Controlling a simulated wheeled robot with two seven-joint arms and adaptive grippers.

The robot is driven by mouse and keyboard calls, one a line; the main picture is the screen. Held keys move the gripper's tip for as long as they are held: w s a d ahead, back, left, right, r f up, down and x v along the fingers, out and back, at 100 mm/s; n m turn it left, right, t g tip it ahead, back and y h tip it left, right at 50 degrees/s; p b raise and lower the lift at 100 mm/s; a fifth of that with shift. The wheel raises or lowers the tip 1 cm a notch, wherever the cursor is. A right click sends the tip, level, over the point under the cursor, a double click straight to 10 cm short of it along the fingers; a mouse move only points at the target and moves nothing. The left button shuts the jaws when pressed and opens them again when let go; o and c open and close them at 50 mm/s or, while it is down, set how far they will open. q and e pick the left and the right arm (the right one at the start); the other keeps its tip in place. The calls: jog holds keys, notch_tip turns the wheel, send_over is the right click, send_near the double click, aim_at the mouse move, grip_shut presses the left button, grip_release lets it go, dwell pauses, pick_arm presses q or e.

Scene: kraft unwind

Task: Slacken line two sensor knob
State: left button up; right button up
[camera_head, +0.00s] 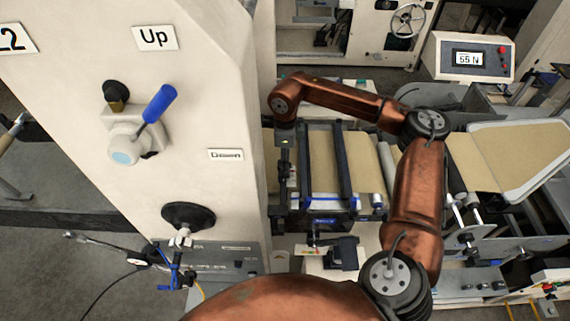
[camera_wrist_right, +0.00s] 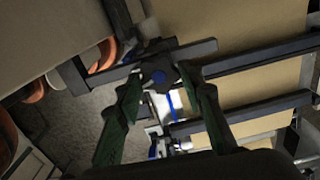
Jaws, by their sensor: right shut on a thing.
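A display box (camera_head: 468,58) at the upper right reads "55 N". My left gripper is not in view.
A pale machine column (camera_head: 190,100) stands close left of the gripper, with a blue-handled lever (camera_head: 158,104) between "Up" and "Down" labels. A sign ending in "2" (camera_head: 15,39) is at top left. Brown kraft web (camera_head: 360,165) runs under the dark bars (camera_head: 343,165).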

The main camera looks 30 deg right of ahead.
jog(key=n+b, duration=0.1)
jog(key=n, duration=0.1)
jog(key=n+b, duration=0.1)
jog(key=n, duration=0.1)
jog(key=shift+d+f+b, duration=0.2)
jog(key=shift+b, duration=0.1)
jog(key=n+b, duration=0.1)
jog(key=n, duration=0.4)
jog(key=shift+b, duration=0.4)
jog(key=n, duration=0.2)
jog(key=n+b, duration=0.1)
jog(key=n, duration=0.2)
jog(key=shift+w+a, duration=0.1)
jog(key=shift+w, duration=0.1)
jog(key=shift+a+n+b, duration=0.15)
jog(key=shift+n+b, duration=0.35)
jog(key=shift+n, duration=2)
jog(key=o, duration=0.8)
jog(key=shift+w, duration=0.1)
jog(key=o, duration=0.4)
jog(key=shift+w+r, duration=0.1)
jog(key=shift+c, duration=0.2)
